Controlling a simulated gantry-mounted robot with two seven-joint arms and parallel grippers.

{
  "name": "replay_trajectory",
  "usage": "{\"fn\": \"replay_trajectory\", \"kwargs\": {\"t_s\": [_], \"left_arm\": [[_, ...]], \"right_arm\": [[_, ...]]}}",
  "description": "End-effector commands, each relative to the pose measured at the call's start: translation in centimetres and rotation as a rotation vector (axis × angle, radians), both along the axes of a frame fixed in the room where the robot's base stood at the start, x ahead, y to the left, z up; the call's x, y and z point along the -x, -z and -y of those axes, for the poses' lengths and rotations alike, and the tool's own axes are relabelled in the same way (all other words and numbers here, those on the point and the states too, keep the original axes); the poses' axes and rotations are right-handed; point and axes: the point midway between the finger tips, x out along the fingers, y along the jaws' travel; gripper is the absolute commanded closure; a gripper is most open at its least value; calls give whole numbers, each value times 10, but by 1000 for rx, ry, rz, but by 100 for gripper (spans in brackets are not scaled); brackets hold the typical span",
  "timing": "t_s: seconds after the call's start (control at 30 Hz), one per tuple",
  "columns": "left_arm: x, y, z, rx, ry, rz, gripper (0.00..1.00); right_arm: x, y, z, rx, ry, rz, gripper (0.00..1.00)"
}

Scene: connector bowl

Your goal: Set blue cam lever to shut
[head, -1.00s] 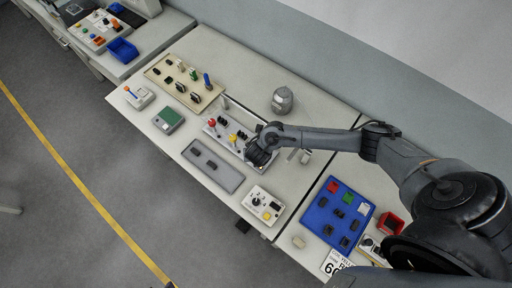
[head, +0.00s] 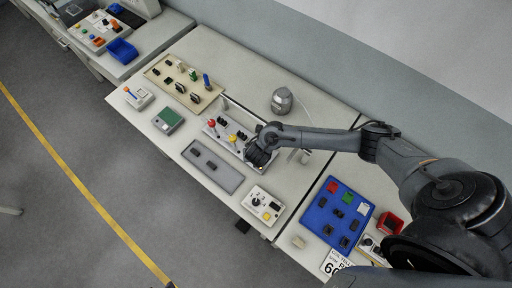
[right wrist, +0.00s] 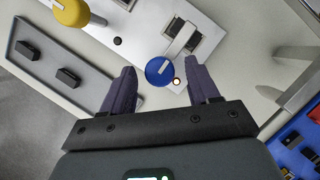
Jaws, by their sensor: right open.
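The blue cam lever shows in the right wrist view as a round blue knob (right wrist: 159,71) on a pale metal arm, which runs up and right to a dark block (right wrist: 184,36) on a light metal plate (right wrist: 140,22). My right gripper (right wrist: 158,88) is open, with its two dark fingers on either side of the knob and apart from it. In the head view my right gripper (head: 258,157) is over the right end of the plate and hides the blue lever there. A red-knobbed lever (head: 212,124) and a yellow-knobbed lever (head: 233,138) stand on the same plate. My left gripper is not in view.
A grey tray (head: 228,183) with dark blocks lies in front of the plate. A white control box (head: 262,204) and a blue board (head: 318,222) are to the right. A beige board (head: 157,72) is at the left, and a grey rounded object (head: 283,101) stands behind.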

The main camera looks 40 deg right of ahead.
Motion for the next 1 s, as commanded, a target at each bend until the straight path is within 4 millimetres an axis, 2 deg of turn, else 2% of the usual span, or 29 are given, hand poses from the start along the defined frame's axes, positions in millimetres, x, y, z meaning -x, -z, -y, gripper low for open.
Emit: {"fn": "replay_trajectory", "kwargs": {"t_s": [0.53,0.73,1.0], "left_arm": [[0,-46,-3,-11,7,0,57],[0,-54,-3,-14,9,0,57],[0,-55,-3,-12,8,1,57]], "right_arm": [[25,-82,-20,-3,0,2,40],[30,-95,-23,-1,-1,2,40],[31,-96,-24,0,1,2,40]]}}
